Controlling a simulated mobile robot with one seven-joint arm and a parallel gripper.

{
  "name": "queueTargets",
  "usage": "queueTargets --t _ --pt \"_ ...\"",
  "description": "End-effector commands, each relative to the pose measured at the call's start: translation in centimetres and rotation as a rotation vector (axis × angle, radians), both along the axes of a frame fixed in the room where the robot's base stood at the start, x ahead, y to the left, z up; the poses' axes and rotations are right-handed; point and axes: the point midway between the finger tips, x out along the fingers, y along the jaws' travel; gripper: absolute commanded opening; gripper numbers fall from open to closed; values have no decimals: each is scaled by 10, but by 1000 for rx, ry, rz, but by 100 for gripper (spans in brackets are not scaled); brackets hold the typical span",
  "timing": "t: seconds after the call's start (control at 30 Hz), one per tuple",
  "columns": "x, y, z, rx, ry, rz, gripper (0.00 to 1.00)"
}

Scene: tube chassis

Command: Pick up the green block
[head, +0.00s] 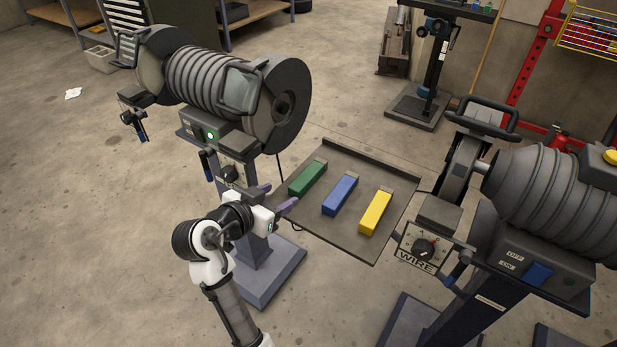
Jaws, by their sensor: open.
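The green block (307,178) lies on a dark tray (329,233), at the left of a row of blocks. The blue block (340,195) lies in the middle and the yellow block (375,212) at the right. My gripper (277,198) is at the tray's left edge, just left of and a little nearer than the green block. Its two purple-grey fingers are spread apart with nothing between them. The fingers appear apart from the green block.
A grinder-like machine (205,80) on a pedestal stands behind and left of my gripper. A second machine (552,195) marked WIRE stands close to the tray's right. The tray has a raised back rim. Bare concrete floor (70,220) lies at the left.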

Motion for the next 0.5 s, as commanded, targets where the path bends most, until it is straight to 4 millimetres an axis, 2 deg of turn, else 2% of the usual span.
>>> queueTargets --t 0.2,0.5 --pt "32 -23 -14 0 2 -1 56" --pt "51 -37 -22 0 1 1 56"
